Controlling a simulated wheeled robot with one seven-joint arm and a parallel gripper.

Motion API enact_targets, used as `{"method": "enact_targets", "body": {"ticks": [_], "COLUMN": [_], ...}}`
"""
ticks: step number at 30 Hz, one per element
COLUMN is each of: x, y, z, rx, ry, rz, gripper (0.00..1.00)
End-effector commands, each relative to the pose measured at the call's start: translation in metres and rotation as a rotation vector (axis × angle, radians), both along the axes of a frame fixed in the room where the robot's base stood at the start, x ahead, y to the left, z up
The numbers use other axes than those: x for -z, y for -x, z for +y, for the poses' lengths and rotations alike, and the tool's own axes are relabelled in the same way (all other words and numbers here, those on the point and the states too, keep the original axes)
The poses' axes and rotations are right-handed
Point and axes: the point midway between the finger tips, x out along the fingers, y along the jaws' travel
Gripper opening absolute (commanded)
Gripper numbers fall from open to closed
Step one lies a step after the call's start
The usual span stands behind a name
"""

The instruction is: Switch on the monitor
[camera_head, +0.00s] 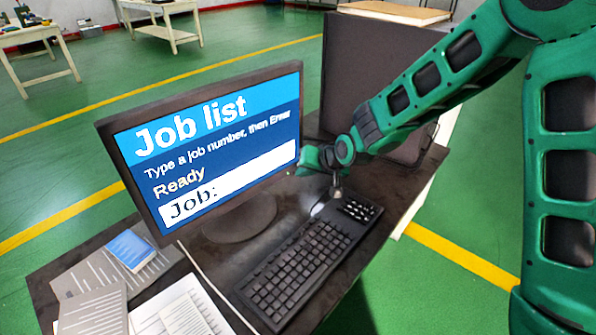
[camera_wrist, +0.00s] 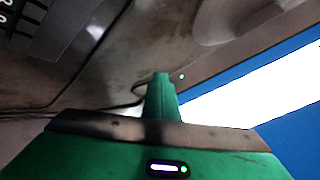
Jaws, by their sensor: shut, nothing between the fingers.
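The monitor (camera_head: 215,150) stands on the dark desk and its screen is lit. The screen reads "Job list", "Type a job number, then Enter", "Ready" and "Job:" with an empty white field. My gripper (camera_head: 305,162) is at the monitor's lower right corner, with its fingers shut and empty. In the wrist view the green fingers (camera_wrist: 162,80) point at the monitor's lower edge, close beside a small lit green light (camera_wrist: 182,76) on the frame. I cannot tell whether the fingertips touch the frame. The power button itself cannot be made out.
A black keyboard (camera_head: 310,268) lies in front of the monitor, with my wrist above its far end. Green floor surrounds the desk.

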Motion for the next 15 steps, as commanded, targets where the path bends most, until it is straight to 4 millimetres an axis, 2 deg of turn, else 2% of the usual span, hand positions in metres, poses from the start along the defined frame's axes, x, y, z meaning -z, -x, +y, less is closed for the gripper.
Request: {"method": "enact_targets", "body": {"ticks": [15], "x": [0.0], "y": [0.011], "z": [-0.011], "rx": [0.0], "ry": [0.0], "rz": [-0.001], "gripper": [0.0]}}
